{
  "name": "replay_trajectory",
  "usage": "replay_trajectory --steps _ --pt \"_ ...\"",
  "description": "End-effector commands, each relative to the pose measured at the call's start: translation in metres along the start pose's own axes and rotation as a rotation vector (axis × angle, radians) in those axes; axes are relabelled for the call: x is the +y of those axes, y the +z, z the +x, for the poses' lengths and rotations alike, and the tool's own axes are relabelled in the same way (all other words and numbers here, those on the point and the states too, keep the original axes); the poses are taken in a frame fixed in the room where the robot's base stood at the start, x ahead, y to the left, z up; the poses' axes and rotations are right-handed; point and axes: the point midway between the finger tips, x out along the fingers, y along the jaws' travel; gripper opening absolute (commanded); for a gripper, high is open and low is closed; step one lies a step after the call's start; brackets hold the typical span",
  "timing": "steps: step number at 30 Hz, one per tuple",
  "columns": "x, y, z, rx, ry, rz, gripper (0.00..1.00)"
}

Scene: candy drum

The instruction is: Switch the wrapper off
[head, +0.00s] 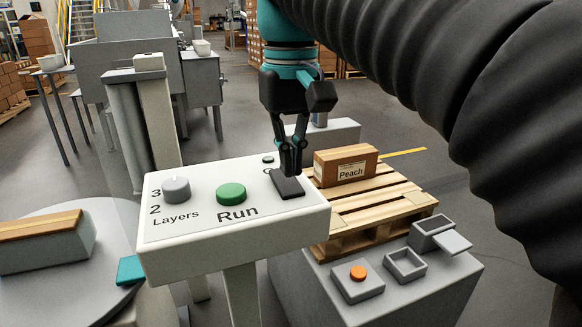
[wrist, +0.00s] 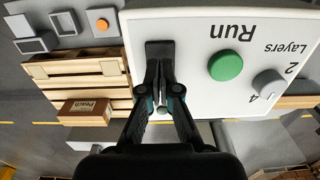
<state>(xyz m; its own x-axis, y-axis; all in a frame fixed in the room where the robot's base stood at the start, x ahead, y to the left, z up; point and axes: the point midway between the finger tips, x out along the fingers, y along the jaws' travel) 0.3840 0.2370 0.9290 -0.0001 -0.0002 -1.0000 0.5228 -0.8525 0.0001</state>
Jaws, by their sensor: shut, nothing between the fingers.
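The white control panel (head: 235,245) carries a grey Layers knob (head: 176,190), a green Run button (head: 231,194) and a black switch plate (head: 288,187) at its right end. My gripper (head: 291,170) points down over the black plate with its fingers together and empty. In the wrist view my gripper (wrist: 161,88) meets the near end of the black plate (wrist: 160,48); whether it touches is unclear. The green button (wrist: 225,65) is clear of the fingers.
A wooden pallet (head: 395,200) with a Peach carton (head: 346,167) stands right of the panel. A grey stand with an orange button (head: 358,272) is in front of it. A round grey turntable (head: 90,210) with a carton (head: 45,245) is at left.

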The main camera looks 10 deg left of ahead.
Motion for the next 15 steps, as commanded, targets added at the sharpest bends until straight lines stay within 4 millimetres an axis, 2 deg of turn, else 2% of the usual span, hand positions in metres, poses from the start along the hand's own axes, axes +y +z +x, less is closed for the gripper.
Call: replay_trajectory --steps 3,15 --pt "0.0 0.0 -0.012 0.0 0.0 0.0 0.0" --pt "0.0 -0.001 -0.035 0.001 0.0 0.0 0.0"
